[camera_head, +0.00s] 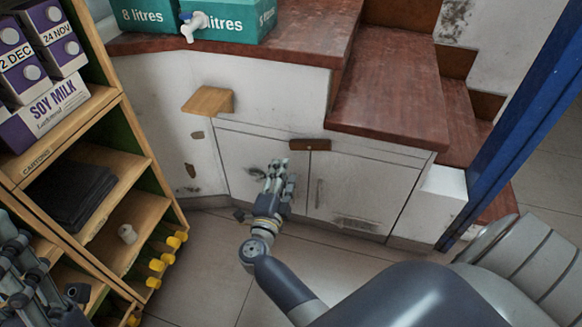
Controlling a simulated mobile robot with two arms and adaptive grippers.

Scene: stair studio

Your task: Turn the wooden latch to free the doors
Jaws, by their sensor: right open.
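The wooden latch (310,144) is a small brown block lying level across the top of the gap between two white cabinet doors. The left door (240,155) and the right door (362,190) both look shut. My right gripper (276,168) is open and empty, in front of the left door, below and left of the latch and apart from it in the picture. It hides part of the left door. My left gripper (40,285) shows only in part at the lower left edge, in front of the shelf; its fingers are not clear.
A wooden shelf unit (137,165) with soy milk cartons (45,110) and yellow-ended items (162,263) stands at the left. Red-brown steps (390,90) and green boxes (228,22) are above the cabinet. A blue post (520,120) stands at the right. Some tiled floor is clear below.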

